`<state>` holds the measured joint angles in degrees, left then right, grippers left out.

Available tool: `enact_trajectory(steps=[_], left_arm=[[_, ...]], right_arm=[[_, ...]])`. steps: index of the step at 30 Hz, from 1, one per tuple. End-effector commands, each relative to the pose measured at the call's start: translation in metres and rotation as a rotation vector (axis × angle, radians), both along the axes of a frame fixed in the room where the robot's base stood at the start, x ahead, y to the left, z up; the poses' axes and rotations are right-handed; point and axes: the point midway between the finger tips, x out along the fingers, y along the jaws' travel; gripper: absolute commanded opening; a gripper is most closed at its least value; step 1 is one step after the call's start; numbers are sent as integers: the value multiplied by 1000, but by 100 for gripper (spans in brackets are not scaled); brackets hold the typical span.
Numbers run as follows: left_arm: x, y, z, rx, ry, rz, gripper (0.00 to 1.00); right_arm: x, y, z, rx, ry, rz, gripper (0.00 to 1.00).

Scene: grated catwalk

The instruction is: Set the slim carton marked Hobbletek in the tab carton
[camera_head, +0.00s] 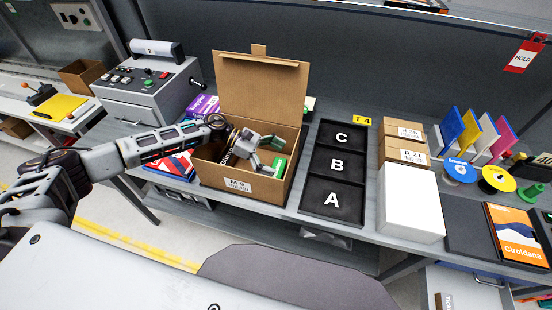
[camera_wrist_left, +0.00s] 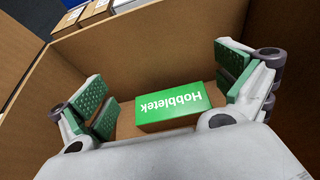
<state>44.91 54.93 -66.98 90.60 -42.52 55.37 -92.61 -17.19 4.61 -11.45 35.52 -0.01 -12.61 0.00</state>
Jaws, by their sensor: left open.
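The tab carton (camera_head: 237,184) is an open brown box labelled M 9, with its tabbed lid raised at the back. The slim carton marked Hobbletek (camera_wrist_left: 173,106) is green with white lettering. It lies inside the box, and its green side also shows in the head view (camera_head: 279,167). My left gripper (camera_head: 268,155) reaches down into the box. In the left wrist view its green-padded fingers (camera_wrist_left: 168,92) are spread wide on either side of the Hobbletek carton, apart from it. My right gripper is not in view.
A black tray (camera_head: 313,169) with compartments A, B and C stands right of the box. A white box (camera_head: 410,203) and small brown cartons (camera_head: 401,150) stand farther right. A grey machine (camera_head: 147,88) and a purple carton (camera_head: 203,107) are on the left.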

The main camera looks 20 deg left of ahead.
Motion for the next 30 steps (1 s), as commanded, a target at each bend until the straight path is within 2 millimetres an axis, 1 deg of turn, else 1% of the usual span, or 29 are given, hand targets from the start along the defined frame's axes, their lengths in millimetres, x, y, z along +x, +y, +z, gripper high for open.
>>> enact_trajectory(steps=[13,15,20,30], left_arm=[[0,0,14,0,-1,0,100],[1,11,14,2,-1,3,100],[1,29,21,2,-1,2,100],[3,75,40,1,-2,1,100]], right_arm=[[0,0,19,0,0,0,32],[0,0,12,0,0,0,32],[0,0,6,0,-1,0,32],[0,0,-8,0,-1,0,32]])
